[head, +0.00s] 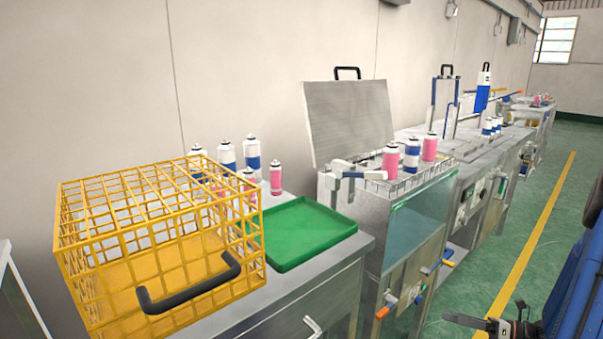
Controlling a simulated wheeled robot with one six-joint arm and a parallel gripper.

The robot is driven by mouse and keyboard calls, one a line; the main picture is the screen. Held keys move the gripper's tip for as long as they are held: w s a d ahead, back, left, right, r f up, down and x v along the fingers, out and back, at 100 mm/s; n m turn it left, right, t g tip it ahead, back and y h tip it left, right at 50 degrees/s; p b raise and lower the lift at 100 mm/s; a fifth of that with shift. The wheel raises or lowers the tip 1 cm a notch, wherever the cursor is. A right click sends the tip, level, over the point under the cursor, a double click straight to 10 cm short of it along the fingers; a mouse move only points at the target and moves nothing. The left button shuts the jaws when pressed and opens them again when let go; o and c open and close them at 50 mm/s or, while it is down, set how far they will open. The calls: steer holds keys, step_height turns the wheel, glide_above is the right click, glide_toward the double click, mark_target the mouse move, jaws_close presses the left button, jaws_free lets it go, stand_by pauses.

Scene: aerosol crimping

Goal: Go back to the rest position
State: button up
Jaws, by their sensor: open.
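My gripper (484,321) is at the bottom right edge of the head view, over the green floor. It is open, with nothing seen between its dark fingers. It is apart from the benches and the cans, and part of it is cut off by the frame's lower edge.
A yellow wire cage (160,240) with a black handle and a green tray (300,232) sit on the near bench, with several cans behind. A water bath (415,225) with a raised lid (348,120) stands beyond. The green floor aisle (545,235) is clear along its yellow line.

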steer(key=s+a+r+n+g+h, duration=0.2)
steer(key=s+a+r+n+g, duration=0.3)
steer(key=a+r+n, duration=0.3)
steer(key=s+a+r+n+g+h, duration=0.2)
steer(key=s+a+r+n+g, duration=0.3)
steer(key=a+n, duration=0.4)
steer(key=s+a+r+n+t+h, duration=0.4)
steer(key=s+r+n+h, duration=0.5)
steer(key=s+r+n, duration=0.3)
steer(key=shift+s+n+t+h, duration=0.3)
steer(key=shift+s+n+t, duration=0.5)
steer(key=shift+s+n, duration=1)
steer(key=shift+a, duration=0.1)
